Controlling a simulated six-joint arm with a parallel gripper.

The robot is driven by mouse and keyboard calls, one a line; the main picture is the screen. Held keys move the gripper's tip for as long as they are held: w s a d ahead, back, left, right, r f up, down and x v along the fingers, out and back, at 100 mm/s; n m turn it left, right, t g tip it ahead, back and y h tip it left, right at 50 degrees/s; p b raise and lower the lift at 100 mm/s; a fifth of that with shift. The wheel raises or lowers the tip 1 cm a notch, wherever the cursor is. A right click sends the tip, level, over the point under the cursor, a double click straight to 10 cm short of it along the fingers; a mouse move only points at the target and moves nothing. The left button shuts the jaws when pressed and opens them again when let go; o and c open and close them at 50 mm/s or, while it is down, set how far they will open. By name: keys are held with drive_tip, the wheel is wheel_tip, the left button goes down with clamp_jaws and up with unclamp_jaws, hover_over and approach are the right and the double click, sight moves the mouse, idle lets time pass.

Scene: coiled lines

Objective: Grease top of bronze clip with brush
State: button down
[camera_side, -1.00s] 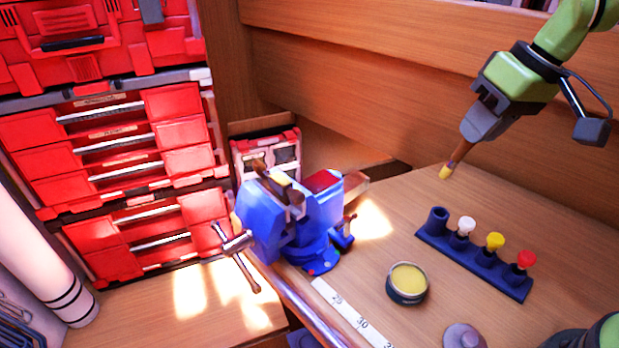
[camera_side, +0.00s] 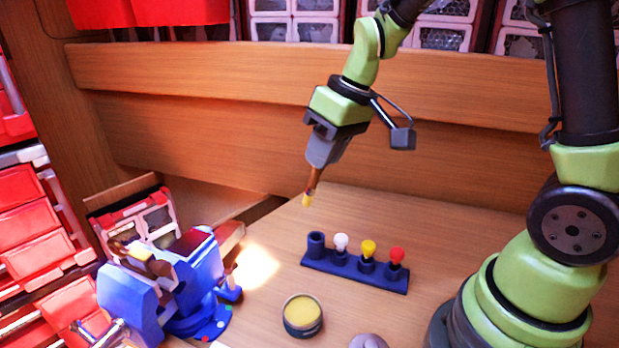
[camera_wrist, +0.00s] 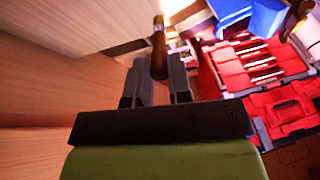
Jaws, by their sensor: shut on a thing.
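My gripper (camera_side: 317,168) is shut on the brush (camera_side: 312,182), which has a brown handle and a yellowish tip pointing down. It hangs in the air above and slightly left of the rack's empty socket, touching nothing. The brush also shows between the fingers (camera_wrist: 161,88) in the wrist view (camera_wrist: 158,48). A bronze-brown piece, seemingly the clip (camera_side: 158,267), sits at the jaws of the blue vise (camera_side: 195,265), lower left of the brush. A pale yellow patch shows beside it; I cannot tell whether it is grease. A round tin of yellow grease (camera_side: 302,314) stands open on the bench.
The blue rack (camera_side: 352,266) holds brushes with white (camera_side: 341,241), yellow (camera_side: 368,247) and red (camera_side: 397,254) tops. A grey round object (camera_side: 368,341) lies near the front edge. A wooden wall (camera_side: 220,130) stands behind. Red drawers (camera_side: 30,220) are at left.

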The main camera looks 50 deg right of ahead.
drive_tip(key=w+a+r, duration=0.1)
drive_tip(key=a+r, duration=0.1)
drive_tip(key=a, duration=1)
drive_tip(key=w+a+r+t, duration=0.1)
drive_tip(key=w+a+r, duration=0.1)
drive_tip(key=a, duration=1)
drive_tip(key=shift+t, duration=0.3)
drive_tip(key=shift+f, duration=0.5)
drive_tip(key=shift+w, duration=0.15)
drive_tip(key=shift+w+a, duration=0.25)
drive_tip(key=shift+w, duration=0.4)
drive_tip(key=shift+w+a, duration=0.2)
drive_tip(key=shift+w, duration=0.4)
